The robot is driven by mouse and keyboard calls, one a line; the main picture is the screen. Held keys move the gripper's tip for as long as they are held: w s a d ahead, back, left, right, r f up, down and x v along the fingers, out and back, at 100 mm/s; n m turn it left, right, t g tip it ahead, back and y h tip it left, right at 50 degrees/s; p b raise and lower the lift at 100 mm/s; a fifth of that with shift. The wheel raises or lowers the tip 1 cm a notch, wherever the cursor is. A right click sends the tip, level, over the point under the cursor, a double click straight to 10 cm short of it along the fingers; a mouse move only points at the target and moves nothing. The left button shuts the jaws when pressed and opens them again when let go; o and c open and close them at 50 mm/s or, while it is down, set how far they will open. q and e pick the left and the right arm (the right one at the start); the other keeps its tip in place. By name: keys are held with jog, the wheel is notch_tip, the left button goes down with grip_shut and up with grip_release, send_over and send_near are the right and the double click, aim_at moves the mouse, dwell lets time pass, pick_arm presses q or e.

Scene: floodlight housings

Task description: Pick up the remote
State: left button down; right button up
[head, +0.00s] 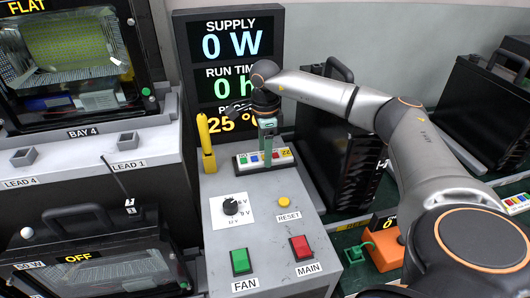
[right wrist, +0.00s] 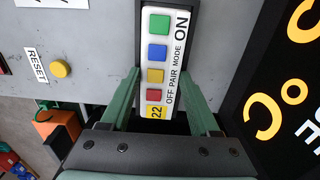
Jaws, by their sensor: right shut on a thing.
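The remote (head: 280,157) is a white bar with green, blue, yellow and red buttons, at the back of the grey control console. In the right wrist view the remote (right wrist: 168,60) shows its ON, MODE, PAIR and OFF labels and a yellow "22" tag, with a dark holder behind it. My right gripper (head: 268,135) reaches down onto the remote from above. In the right wrist view its green fingers (right wrist: 165,98) stand on both sides of the remote, shut on it near the red and yellow buttons. I cannot tell whether the remote is clear of the holder. My left gripper is not in view.
The console (head: 218,272) carries a knob (head: 231,206), a yellow RESET button (head: 285,201), a green FAN button (head: 241,261) and a red MAIN button (head: 301,247). A yellow post (head: 207,143) stands left of the remote. A display panel (head: 188,50) rises behind. Another button strip (head: 517,203) lies far right.

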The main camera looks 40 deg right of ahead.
grip_shut()
jog(key=shift+r, duration=0.1)
